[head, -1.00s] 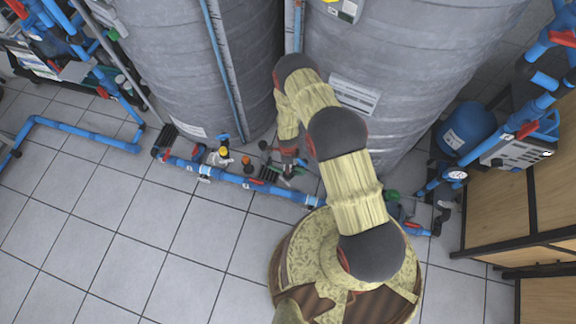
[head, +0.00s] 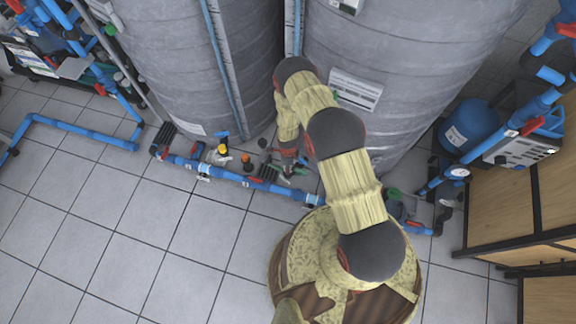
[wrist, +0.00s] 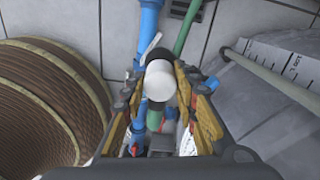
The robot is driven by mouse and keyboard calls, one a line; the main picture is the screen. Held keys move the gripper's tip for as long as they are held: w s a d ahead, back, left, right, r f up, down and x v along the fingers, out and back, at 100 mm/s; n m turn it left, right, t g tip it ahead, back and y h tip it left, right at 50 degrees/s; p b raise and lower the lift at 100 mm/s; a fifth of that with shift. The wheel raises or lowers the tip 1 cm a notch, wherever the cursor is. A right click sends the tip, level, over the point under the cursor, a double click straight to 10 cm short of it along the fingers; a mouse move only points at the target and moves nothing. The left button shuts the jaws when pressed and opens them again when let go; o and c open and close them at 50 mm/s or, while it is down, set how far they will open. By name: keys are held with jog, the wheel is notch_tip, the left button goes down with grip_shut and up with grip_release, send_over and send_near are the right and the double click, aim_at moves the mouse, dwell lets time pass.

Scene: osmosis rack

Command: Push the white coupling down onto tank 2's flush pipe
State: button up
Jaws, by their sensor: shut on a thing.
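The white coupling (wrist: 160,83) sits between the fingertips of my gripper (wrist: 161,80) in the wrist view, with a dark rounded end beside it. My gripper is shut on it. A blue pipe (wrist: 149,18) and a green pipe (wrist: 187,28) run beyond it; I cannot tell which part is the flush pipe or whether the coupling touches it. In the head view my gripper (head: 289,160) is low between the two tanks, close to the floor pipework, and the coupling cannot be made out there.
Two large grey tanks, the left one (head: 190,75) and the right one (head: 410,70), stand behind. A blue floor pipe (head: 235,179) with valves runs in front. A blue vessel (head: 467,130) and a wooden cabinet (head: 507,205) stand at right.

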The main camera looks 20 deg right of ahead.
jog(key=shift+f+b, duration=0.55)
jog(key=shift+f, duration=0.65)
jog(key=shift+b, duration=0.45)
dwell(1.4)
jog(key=shift+f+b, duration=0.35)
jog(key=shift+b, duration=0.05)
jog(key=o, duration=1.1)
jog(key=shift+o, duration=0.2)
jog(key=shift+w+r, duration=0.1)
jog(key=shift+r, duration=0.05)
notch_tip(320, 180, up, 12)
jog(key=shift+f, duration=0.15)
dwell(0.3)
